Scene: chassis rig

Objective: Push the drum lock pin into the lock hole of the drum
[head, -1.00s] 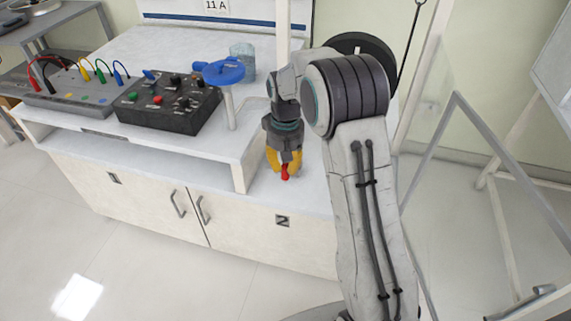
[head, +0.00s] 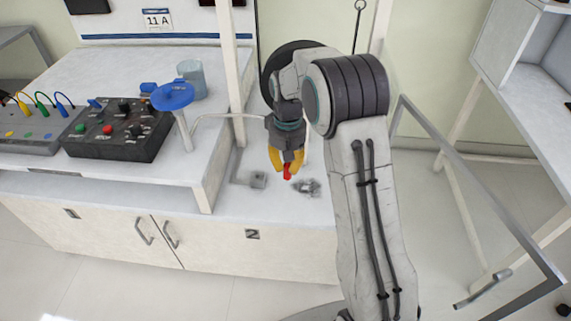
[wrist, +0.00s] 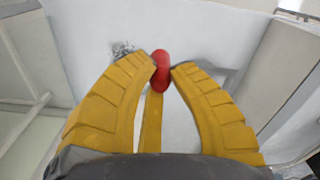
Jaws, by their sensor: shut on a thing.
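My gripper (head: 287,163) has yellow fingers and points down over the right part of the white bench. It is shut on a red piece, which I take for the lock pin (head: 287,172). In the wrist view the red pin (wrist: 161,70) sits between the fingertips, its rounded end showing; the rest of it is hidden. A black round disc (head: 275,68), likely the drum, stands behind my arm and is mostly covered by it. Its lock hole is not visible. The pin is below the disc in the picture and apart from it.
A blue disc on a post (head: 172,97), a black control box (head: 118,132) and a cup (head: 190,78) stand left. A white upright post (head: 229,60) rises behind.

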